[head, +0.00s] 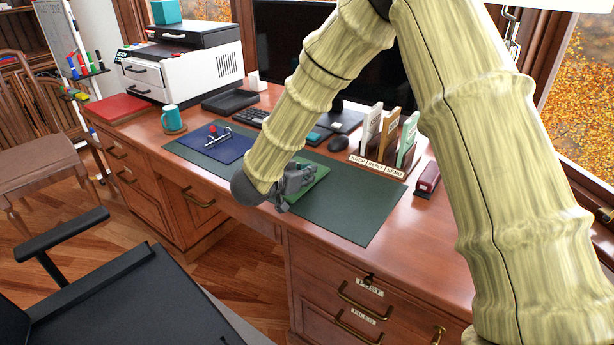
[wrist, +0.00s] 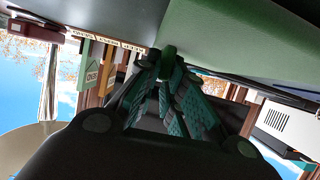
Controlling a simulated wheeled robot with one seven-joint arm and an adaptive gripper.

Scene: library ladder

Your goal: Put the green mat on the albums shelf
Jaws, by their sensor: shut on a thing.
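The green mat (head: 316,176) lies on or just above the dark desk pad, light green against it. My gripper (head: 293,182) is at its near left edge and is shut on it. In the wrist view the fingers (wrist: 168,72) come together at the edge of the green mat (wrist: 235,45), which spreads across the top. My arm and gripper hide part of the mat in the head view. I cannot tell whether the mat touches the pad. No shelf marked for albums can be made out.
The desk pad (head: 352,212) covers the desk's middle. A black chair (head: 120,295) is in front; a wooden chair (head: 38,155) stands left.

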